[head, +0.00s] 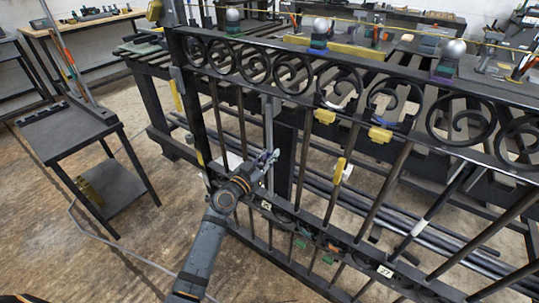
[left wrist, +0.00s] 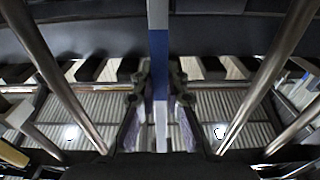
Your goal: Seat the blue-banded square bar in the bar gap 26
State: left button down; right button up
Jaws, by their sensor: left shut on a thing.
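The blue-banded square bar (head: 268,125) stands upright, pale grey, in front of the dark gate (head: 340,85). In the left wrist view the bar (left wrist: 160,75) shows its blue band above and between my fingers. My left gripper (head: 264,162) is shut on the bar (left wrist: 159,110), one finger on each side. The bar's top is near the underside of the scroll band. I cannot tell whether either end is seated. A small white tag (head: 265,205) is on the lower rail below the gripper, too small to read. My right gripper is not in view.
Round bars flank the held bar, one on each side (left wrist: 62,85) (left wrist: 270,75). A tag reading 27 (head: 385,271) is farther right on the lower rail. Yellow clamps (head: 380,134) hang on the gate. A dark side table (head: 65,130) stands left, with open floor between.

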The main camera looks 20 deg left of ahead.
pick_arm(q)
jog(key=shift+w+d+f+p, duration=0.15)
jog(key=shift+w+p, duration=0.25)
jog(key=shift+w, duration=0.05)
jog(key=c, duration=1.3)
grip_release()
jog(key=shift+w, duration=0.1)
jog(key=v, duration=1.2)
jog(key=shift+r, duration=0.25)
